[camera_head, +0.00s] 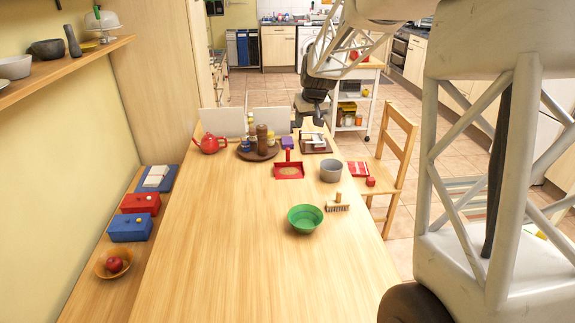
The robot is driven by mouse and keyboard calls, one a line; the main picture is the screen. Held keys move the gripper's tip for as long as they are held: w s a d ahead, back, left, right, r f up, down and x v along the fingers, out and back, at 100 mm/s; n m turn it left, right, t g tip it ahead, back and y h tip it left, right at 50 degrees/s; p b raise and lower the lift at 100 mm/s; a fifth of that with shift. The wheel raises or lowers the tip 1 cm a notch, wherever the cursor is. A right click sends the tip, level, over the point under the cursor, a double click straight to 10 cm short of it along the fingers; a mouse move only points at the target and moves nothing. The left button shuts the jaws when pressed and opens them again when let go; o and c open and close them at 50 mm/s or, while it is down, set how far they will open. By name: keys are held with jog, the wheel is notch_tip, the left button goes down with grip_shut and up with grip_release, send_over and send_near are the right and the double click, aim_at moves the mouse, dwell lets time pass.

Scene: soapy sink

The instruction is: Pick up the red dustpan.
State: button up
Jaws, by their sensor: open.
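The red dustpan (289,172) lies on the wooden table, toward its far end. Its pan faces the near side and its handle points away, up the picture. Some tan material seems to lie in the pan. My gripper (312,113) hangs at the far end of the table, beyond the dustpan and a little to its right, apart from it. It is open and small in this view. Its fingers are hard to make out, and I see nothing held in it.
A round brown tray (258,153) with bottles stands left of the dustpan, near a red teapot (210,144). A grey bowl (331,171), a brush (338,203) and a green bowl (305,218) lie right and nearer. The near table is clear.

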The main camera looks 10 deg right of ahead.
jog(key=w+a+f, duration=0.1)
jog(key=w+f, duration=0.4)
jog(key=w, duration=0.3)
jog(key=w+f, duration=0.6)
jog(key=w, duration=0.2)
jog(key=n, duration=0.2)
send_over(288, 153)
jog(key=s, duration=0.1)
jog(key=shift+t, duration=0.3)
jog(key=f, duration=0.8)
jog(key=d+f, duration=0.1)
jog(key=f, duration=0.4)
jog(key=shift+s+f, duration=0.1)
jog(key=shift+s, duration=0.1)
jog(key=shift+x, duration=1.3)
jog(key=shift+f, duration=0.1)
jog(key=shift+x, duration=2.5)
jog(key=shift+w+a, duration=0.1)
jog(key=shift+a, duration=0.05)
